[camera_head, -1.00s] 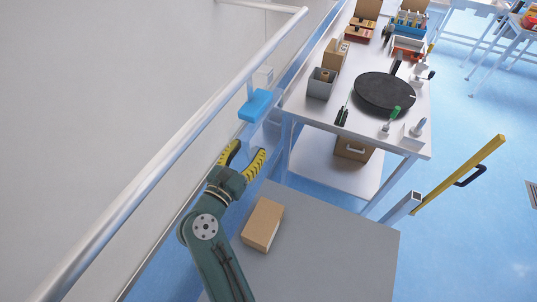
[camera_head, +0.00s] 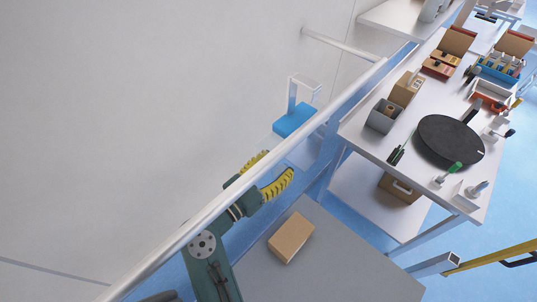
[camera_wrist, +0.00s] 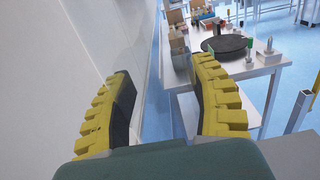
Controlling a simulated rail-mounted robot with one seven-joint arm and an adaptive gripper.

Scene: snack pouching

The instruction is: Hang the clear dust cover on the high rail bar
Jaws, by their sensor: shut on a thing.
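The high rail bar (camera_head: 345,96) runs diagonally through the head view, held off the wall by an end bracket. The clear dust cover seems to show as a blue block (camera_head: 297,121) with a pale upright and hook-like top (camera_head: 305,82) and faint see-through sheeting below. My gripper (camera_head: 275,166) is just below the blue block, and the rail passes in front of part of it. Its yellow-black fingers stand apart in the wrist view (camera_wrist: 165,100), with faint clear edges between them. The hook top appears on the wall side of the rail, apart from it.
A cardboard box (camera_head: 291,237) lies on a grey surface (camera_head: 345,270) below my arm. To the right, a white workbench (camera_head: 365,142) carries a black round plate (camera_head: 449,140), a grey bin (camera_head: 385,115) and trays. A yellow bar (camera_head: 497,257) stands at lower right. The wall is close on the left.

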